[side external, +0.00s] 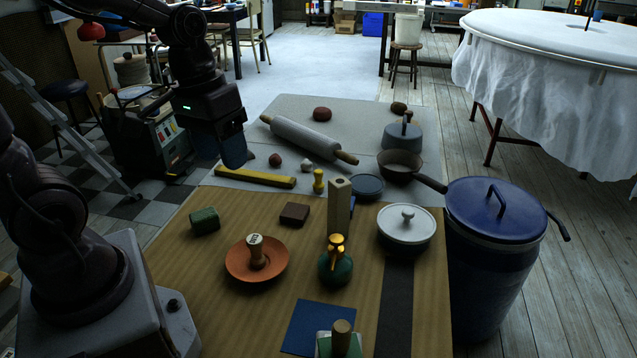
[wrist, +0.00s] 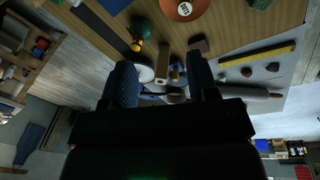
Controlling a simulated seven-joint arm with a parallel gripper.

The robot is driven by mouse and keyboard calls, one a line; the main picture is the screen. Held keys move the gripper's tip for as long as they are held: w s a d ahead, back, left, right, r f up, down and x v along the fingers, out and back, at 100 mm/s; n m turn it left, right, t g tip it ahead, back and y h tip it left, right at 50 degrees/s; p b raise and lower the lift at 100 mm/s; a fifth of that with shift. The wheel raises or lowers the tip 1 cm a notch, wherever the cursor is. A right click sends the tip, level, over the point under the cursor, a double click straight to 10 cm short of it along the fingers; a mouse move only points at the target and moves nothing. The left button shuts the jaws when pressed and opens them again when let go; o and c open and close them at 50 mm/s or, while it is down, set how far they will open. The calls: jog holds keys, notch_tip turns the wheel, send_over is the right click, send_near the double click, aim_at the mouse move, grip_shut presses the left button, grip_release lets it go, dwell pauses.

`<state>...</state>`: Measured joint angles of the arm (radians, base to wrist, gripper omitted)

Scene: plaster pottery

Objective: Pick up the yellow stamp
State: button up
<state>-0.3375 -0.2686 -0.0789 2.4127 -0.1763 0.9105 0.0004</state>
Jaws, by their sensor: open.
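The yellow stamp (side external: 318,181) is a small upright knobbed piece standing on the grey cloth, just right of the end of a long yellow bar (side external: 254,177) in the side view. I cannot make it out clearly in the wrist view, where one finger may cover it. My gripper (side external: 235,152) is open and empty, raised above the table to the left of the stamp and apart from it. In the wrist view its two dark fingers (wrist: 163,80) stand apart, with the wooden post (wrist: 175,73) showing in the gap beyond.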

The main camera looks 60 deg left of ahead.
jog(key=w+f+n+h, duration=0.6)
jog(key=f+n, duration=0.1)
jog(key=f, duration=0.1)
jog(key=n+t+y, duration=0.7)
jog(key=n+t, duration=1)
jog(key=n, duration=0.9)
send_over(318, 181)
jog(key=s, duration=0.5)
notch_tip(318, 181, down, 10)
jog(key=r, duration=0.1)
jog(key=f, duration=0.8)
jog(key=shift+a+f, duration=0.2)
jog(key=shift+a, duration=0.2)
jog(key=shift+w+r, duration=0.2)
jog(key=shift+w, duration=3.55)
jog(key=shift+c, duration=0.3)
